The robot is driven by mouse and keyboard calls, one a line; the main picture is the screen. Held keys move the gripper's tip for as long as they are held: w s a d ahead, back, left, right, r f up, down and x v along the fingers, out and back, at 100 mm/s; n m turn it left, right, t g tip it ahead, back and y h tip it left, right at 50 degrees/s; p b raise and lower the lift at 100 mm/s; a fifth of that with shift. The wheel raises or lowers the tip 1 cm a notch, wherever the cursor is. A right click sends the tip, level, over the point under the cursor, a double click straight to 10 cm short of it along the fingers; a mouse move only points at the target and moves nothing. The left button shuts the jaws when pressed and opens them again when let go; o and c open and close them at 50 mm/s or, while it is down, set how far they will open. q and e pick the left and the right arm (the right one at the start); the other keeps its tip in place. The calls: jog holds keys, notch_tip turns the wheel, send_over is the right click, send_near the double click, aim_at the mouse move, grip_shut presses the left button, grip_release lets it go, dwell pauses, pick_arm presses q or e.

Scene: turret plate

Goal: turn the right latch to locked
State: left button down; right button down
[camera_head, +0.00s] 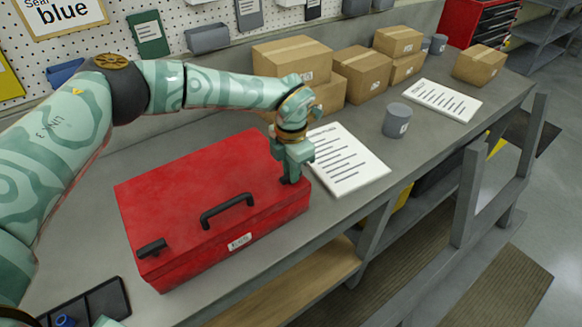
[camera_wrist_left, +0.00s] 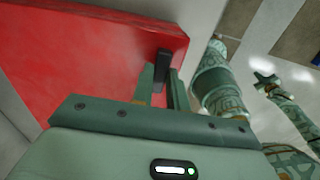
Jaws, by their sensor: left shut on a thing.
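A red toolbox (camera_head: 180,185) lies closed on the grey workbench, with a black handle (camera_head: 227,208) on its lid. The left latch (camera_head: 152,248) is a small black bar near the lid's left end. My left gripper (camera_head: 289,178) points down at the lid's right end and is shut on the right latch, which it mostly hides in the head view. In the left wrist view the right latch (camera_wrist_left: 162,66) shows as a black bar between the fingers, at the red lid's edge. My right gripper seems to show small in the wrist view; its jaws are unclear.
White printed sheets (camera_head: 345,160) and a grey cup (camera_head: 397,120) lie right of the toolbox. Cardboard boxes (camera_head: 362,72) stand at the back by the pegboard wall. A dark tray (camera_head: 95,303) is at the lower left. Bare bench shows around the toolbox.

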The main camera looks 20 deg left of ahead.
pick_arm(q)
jog(key=c, duration=1.4)
grip_release()
notch_tip(320, 180, up, 16)
jog(key=shift+r, duration=0.25)
jog(key=shift+f, duration=0.1)
